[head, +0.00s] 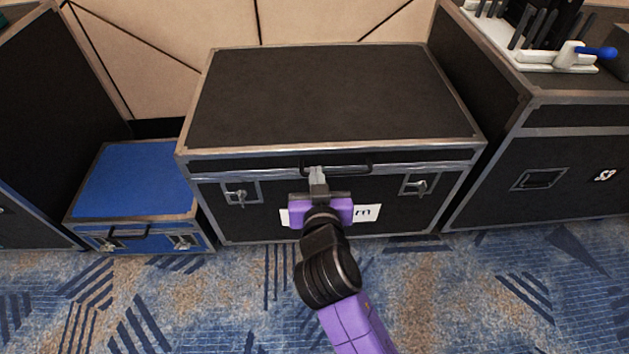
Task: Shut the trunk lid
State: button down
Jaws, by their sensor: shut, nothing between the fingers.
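The black trunk (240,212) with metal edging stands on the carpet in the middle of the head view. Its lid (325,95) lies flat on top, and I see no clear gap along the front seam. A black handle (355,168) is on the lid's front edge, with a latch (241,195) at left and another latch (419,186) at right. My gripper (317,174) is shut and empty at the front of the lid, by the left part of the handle. I cannot tell whether it touches. My gripper and arm hide part of a white label (366,212).
A low blue case (140,180) stands at left, beside a tall black case (50,130). Another black case (560,150) stands close at right, with a white device (555,55) with black rods on top. A beige padded wall (210,20) is behind. Patterned carpet (230,300) in front is clear.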

jog(key=f+p+v, duration=0.1)
jog(key=v, duration=0.9)
jog(key=shift+s+a+f, duration=0.15)
jog(key=shift+s+f, duration=0.2)
jog(key=shift+f, duration=0.05)
jog(key=s+a+r+n+y, duration=0.3)
jog(key=s+n+y, duration=0.2)
jog(key=y, duration=0.1)
jog(key=s+d+m+h, duration=0.3)
jog(key=s+d, duration=0.7)
jog(key=s, duration=0.3)
jog(key=s+d+m+h, duration=0.2)
jog(key=s+d+h, duration=0.1)
jog(key=s+d, duration=0.85)
notch_tip(320, 180, up, 27)
jog(key=a+p, duration=0.1)
jog(key=p, duration=2.7)
jog(key=shift+s+a+r, duration=0.2)
jog(key=shift+s, duration=0.25)
